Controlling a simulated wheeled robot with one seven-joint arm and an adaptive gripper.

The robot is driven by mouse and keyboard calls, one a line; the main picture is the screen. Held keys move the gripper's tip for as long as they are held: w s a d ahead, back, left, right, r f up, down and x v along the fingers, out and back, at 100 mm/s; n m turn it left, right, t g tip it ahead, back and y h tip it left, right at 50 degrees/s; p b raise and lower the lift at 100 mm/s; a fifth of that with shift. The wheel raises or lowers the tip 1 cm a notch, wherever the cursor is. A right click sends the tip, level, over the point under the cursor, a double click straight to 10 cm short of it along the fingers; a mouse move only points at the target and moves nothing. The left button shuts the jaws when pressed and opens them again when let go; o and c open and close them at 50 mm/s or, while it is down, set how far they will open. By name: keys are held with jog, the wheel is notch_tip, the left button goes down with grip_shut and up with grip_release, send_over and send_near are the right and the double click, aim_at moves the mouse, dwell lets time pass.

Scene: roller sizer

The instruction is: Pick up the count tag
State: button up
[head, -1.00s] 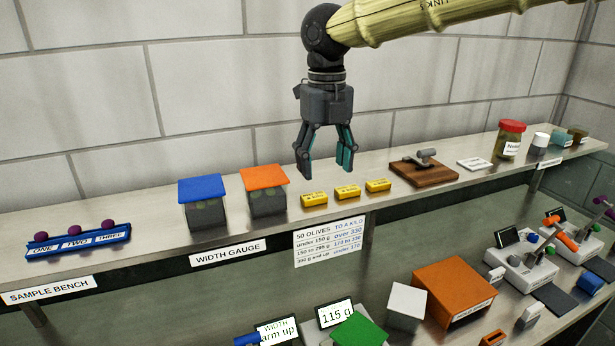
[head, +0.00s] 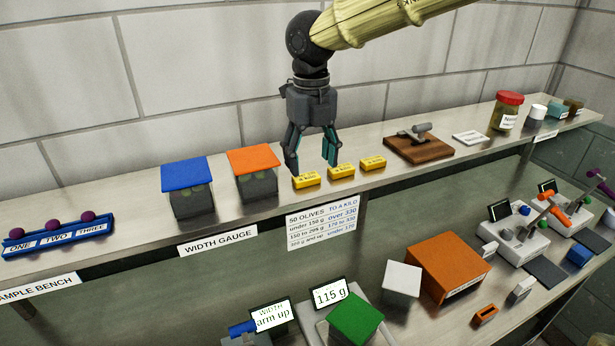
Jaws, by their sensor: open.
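Three small yellow blocks with dark print lie in a row on the upper shelf: a left one (head: 306,180), a middle one (head: 341,171) and a right one (head: 373,163). They look like the count tags, but the print is too small to read. My gripper (head: 312,163) points down with its fingers spread and nothing between them. Its fingertips are just above or behind the left and middle blocks; I cannot tell the exact gap. No block is visibly hidden.
A blue-lidded box (head: 187,190) and an orange-lidded box (head: 254,173) stand left of the blocks. A wooden board with a metal lever (head: 419,148), a white card (head: 470,137) and a red-lidded jar (head: 507,111) are to the right. The wall is close behind.

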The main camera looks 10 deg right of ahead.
aim_at(309, 180)
jog(key=f, duration=0.1)
jog(key=f+p, duration=0.1)
jog(key=f, duration=0.2)
jog(key=shift+a+p, duration=0.25)
jog(key=shift+p, duration=0.05)
jog(key=shift+d+f, duration=0.1)
jog(key=shift+f, duration=0.2)
jog(key=c, duration=0.6)
jog(key=shift+r, duration=0.1)
